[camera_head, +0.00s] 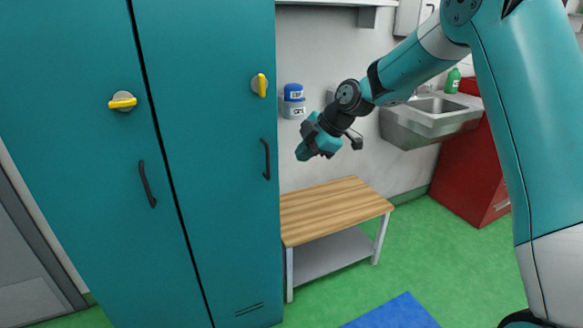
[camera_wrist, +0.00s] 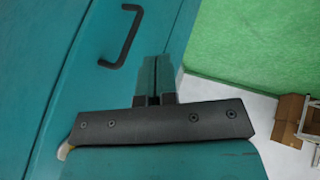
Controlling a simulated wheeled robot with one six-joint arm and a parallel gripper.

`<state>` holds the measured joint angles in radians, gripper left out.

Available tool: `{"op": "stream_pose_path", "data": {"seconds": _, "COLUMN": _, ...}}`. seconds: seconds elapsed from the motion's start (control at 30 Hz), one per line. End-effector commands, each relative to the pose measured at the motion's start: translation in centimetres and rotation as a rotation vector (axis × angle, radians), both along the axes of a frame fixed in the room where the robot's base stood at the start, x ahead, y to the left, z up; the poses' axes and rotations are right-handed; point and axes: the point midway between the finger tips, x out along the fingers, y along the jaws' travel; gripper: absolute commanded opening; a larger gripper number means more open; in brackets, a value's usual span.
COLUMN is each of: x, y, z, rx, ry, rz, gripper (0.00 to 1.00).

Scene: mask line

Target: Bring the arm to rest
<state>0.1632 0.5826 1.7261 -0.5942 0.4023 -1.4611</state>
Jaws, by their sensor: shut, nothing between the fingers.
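My gripper (camera_head: 304,152) hangs in the air at the end of my teal and white arm, to the right of a teal cabinet (camera_head: 215,150) and above a wooden bench. The arm is bent, with the forearm sloping down to the left. In the wrist view my gripper's teal fingers (camera_wrist: 154,80) are together and hold nothing. Behind them in that view are the teal cabinet (camera_wrist: 85,55) and a black door handle (camera_wrist: 124,38). I cannot tell how far the fingertips are from the cabinet.
The wood-topped bench (camera_head: 335,208) stands beside the cabinet. Blue-labelled containers (camera_head: 293,100) are at the wall. A steel sink (camera_head: 432,115) and a red cabinet (camera_head: 470,165) are at right. A blue mat (camera_head: 395,314) lies on open green floor (camera_head: 425,250). Brown boxes (camera_wrist: 289,118) show in the wrist view.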

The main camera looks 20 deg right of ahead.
Motion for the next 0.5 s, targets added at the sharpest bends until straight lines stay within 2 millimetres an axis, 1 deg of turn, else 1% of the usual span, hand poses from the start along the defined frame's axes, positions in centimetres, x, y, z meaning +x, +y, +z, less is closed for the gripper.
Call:
{"op": "stream_pose_path", "data": {"seconds": 0.1, "x": -0.4, "y": -0.5, "z": 0.7, "rx": 0.000, "ry": 0.001, "rz": 0.000, "gripper": 0.00}}
{"op": "stream_pose_path", "data": {"seconds": 0.23, "x": -0.5, "y": -0.6, "z": 1.1, "rx": 0.000, "ry": 0.003, "rz": -0.001, "gripper": 0.00}}
{"op": "stream_pose_path", "data": {"seconds": 0.33, "x": -1.5, "y": 0.3, "z": 2.0, "rx": 0.012, "ry": 0.030, "rz": -0.020, "gripper": 0.00}}
{"op": "stream_pose_path", "data": {"seconds": 0.37, "x": -2.2, "y": 0.8, "z": 2.7, "rx": 0.019, "ry": 0.047, "rz": -0.035, "gripper": 0.00}}
{"op": "stream_pose_path", "data": {"seconds": 0.43, "x": -4.7, "y": 2.7, "z": 4.5, "rx": 0.042, "ry": 0.115, "rz": -0.086, "gripper": 0.00}}
{"op": "stream_pose_path", "data": {"seconds": 0.47, "x": -6.1, "y": 3.6, "z": 5.5, "rx": 0.054, "ry": 0.152, "rz": -0.117, "gripper": 0.00}}
{"op": "stream_pose_path", "data": {"seconds": 0.5, "x": -8.4, "y": 4.9, "z": 6.7, "rx": 0.069, "ry": 0.211, "rz": -0.165, "gripper": 0.00}}
